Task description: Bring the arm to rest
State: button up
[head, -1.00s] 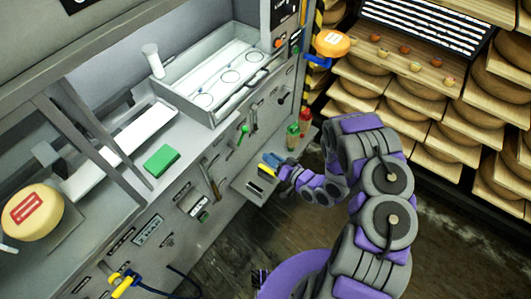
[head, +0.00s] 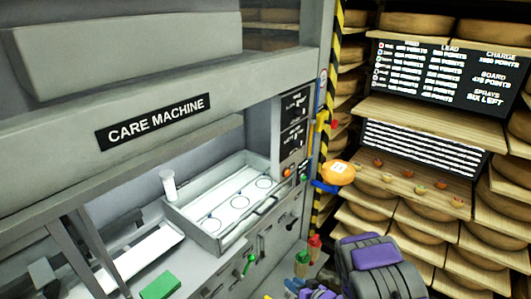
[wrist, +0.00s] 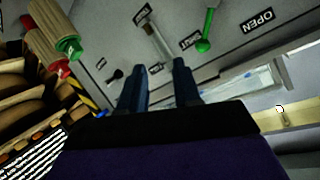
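My gripper (wrist: 158,78) shows in the wrist view as two dark blue fingers, apart and parallel, with nothing between them. Beyond the fingertips is a grey panel (wrist: 115,45) with a metal lever (wrist: 155,38), a green-ended handle (wrist: 206,32) and small labels, one reading OPEN. I cannot tell the exact gap to the panel. In the head view my grey and purple arm (head: 378,268) is at the lower right, bent down in front of the machine. The gripper end is mostly cut off by the bottom edge there.
The care machine (head: 155,122) fills the left, with an open tray (head: 190,228) and a green block (head: 160,286). Bottles (head: 314,246) stand by its front corner. An orange cheese (head: 338,172) sits on a blue holder. Shelves of cheese wheels (head: 415,218) and a score board (head: 440,70) are right.

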jog(key=w+d+r+g+h, duration=0.1)
jog(key=w+d+r+h, duration=0.25)
jog(key=d, duration=0.45)
jog(key=s+d+r+m+g+h, duration=0.15)
jog(key=s+d+r+h, duration=0.25)
jog(key=r, duration=0.4)
jog(key=s+d+r+g+h, duration=0.2)
jog(key=s+d+r+h, duration=0.25)
jog(key=r, duration=0.25)
jog(key=s+a+r+g+y, duration=0.1)
jog(key=s+a+r, duration=0.3)
jog(key=s, duration=0.7)
jog(key=s+a+r+g+y, duration=0.1)
jog(key=s+a+r+g, duration=0.3)
jog(key=s, duration=0.8)
jog(key=s+a+r+g+y, duration=0.2)
jog(key=s+a+r, duration=0.3)
jog(key=s, duration=0.6)
jog(key=shift+s+r+m+g+b, duration=0.35)
jog(key=shift+s+r+g, duration=0.1)
jog(key=shift+g, duration=0.1)
jog(key=shift+w+a, duration=0.1)
dwell(1.1)
